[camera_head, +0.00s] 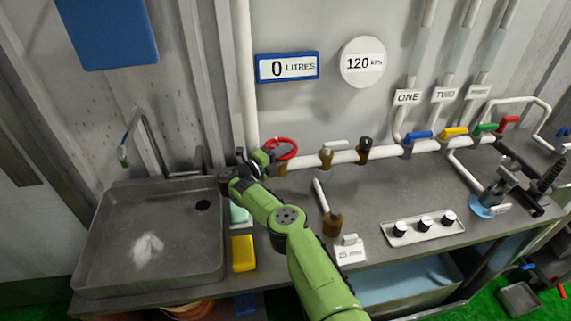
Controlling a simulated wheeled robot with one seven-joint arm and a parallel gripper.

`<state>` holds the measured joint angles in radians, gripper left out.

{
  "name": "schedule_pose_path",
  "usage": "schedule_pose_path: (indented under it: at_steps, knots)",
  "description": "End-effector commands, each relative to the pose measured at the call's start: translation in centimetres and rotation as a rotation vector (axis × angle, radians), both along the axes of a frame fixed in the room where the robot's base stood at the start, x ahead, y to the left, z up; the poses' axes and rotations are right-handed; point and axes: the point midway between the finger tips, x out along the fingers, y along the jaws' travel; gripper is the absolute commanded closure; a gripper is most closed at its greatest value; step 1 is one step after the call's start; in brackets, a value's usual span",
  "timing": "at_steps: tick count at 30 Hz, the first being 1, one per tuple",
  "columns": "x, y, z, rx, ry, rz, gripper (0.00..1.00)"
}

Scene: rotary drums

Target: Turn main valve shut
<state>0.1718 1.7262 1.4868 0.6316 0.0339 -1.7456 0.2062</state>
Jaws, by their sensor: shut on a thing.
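A red round valve wheel (281,148) sits on the white pipe along the back wall, near the pipe's left end. My green arm reaches up from the bottom of the picture. My gripper (262,158) is at the left edge of the wheel and is shut on it. The fingers and the wheel's lower left part overlap, so the exact contact is hard to see. A brass fitting shows just below the wheel.
A steel sink (150,235) lies to the left, with a yellow block (243,253) beside it. Brass valves stand along the pipe to the right, then blue (418,135), yellow (453,133) and green handles. A panel with black knobs (424,224) is at the right.

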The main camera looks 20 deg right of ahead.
Motion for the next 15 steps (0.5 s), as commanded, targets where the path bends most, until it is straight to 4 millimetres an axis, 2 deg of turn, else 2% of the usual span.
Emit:
schedule_pose_path:
  at_steps: [5,15]
  knots:
    - [0.41,0.30,-0.35,-0.006,-0.015,-0.041,1.00]
    - [-0.06,0.56,-0.02,0.006,-0.011,-0.097,1.00]
